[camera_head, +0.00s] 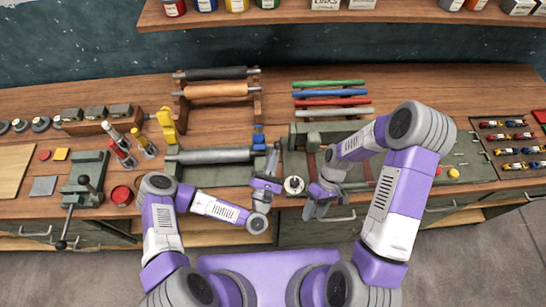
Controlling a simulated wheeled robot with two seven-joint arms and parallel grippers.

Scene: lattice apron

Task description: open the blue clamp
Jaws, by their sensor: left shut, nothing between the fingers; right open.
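The blue clamp (258,138) stands upright at the right end of a green bed with a grey roller (215,156). A yellow clamp (168,126) is at the left end and leans outward, unlike the blue one. My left gripper (274,152) is shut and empty, its fingers just right of the blue clamp. I cannot tell whether they touch it. My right gripper (312,212) is open and empty near the bench's front edge, below and right of the clamp.
A rack of dark and orange rollers (215,91) stands behind the bed. Coloured bars (330,93) lie behind, to the right. A green vise (84,178) is at left. Little bench is free around the blue clamp.

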